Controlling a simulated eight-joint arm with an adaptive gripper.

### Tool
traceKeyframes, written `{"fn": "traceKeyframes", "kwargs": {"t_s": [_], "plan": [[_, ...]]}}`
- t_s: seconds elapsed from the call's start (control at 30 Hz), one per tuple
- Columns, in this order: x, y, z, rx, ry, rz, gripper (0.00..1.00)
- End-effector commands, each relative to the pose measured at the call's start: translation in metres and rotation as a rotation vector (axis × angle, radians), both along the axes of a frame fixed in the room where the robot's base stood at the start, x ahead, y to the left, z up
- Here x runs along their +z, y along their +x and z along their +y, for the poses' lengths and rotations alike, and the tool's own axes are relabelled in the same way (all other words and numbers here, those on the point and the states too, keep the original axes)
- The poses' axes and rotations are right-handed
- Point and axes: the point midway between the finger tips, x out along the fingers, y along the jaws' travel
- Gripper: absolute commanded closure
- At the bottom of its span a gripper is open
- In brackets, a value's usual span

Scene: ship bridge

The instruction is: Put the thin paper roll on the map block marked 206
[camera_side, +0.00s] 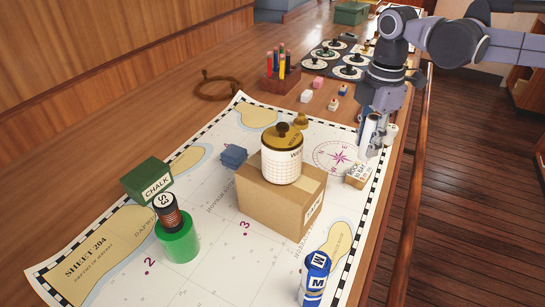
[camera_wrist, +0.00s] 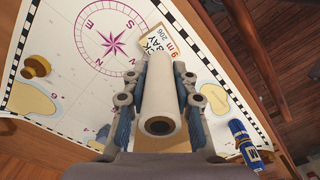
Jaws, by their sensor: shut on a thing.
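My gripper (camera_side: 373,118) is shut on the thin white paper roll (camera_side: 371,138). In the wrist view the roll (camera_wrist: 159,92) lies between the two fingers (camera_wrist: 158,100), with its dark hollow end towards the camera. The block marked 206 (camera_side: 358,176) is a small pale block with printed labels on the chart, near its right edge. In the side view it lies below the roll, with a gap showing between them. In the wrist view the block (camera_wrist: 154,42) shows beyond the roll's far end, which hides part of it.
A cardboard box (camera_side: 268,200) with a gold-lidded jar (camera_side: 283,162) on it stands left of the block. A blue bottle (camera_side: 315,277) stands at the chart's front.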

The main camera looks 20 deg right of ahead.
Motion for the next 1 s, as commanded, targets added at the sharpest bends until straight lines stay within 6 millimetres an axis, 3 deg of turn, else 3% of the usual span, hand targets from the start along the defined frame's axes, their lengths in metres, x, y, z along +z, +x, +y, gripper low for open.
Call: {"fn": "traceKeyframes", "kwargs": {"t_s": [0.3,0.73,0.77,0.83,1.0], "plan": [[-0.036,0.000,0.000,0.000,0.000,0.000,1.00],[-0.042,0.000,0.000,0.000,0.000,0.000,1.00],[-0.042,0.000,0.000,0.000,0.000,0.000,0.70],[-0.042,0.000,0.000,0.000,0.000,0.000,0.50],[-0.041,0.000,0.000,0.000,0.000,0.000,0.50]]}}
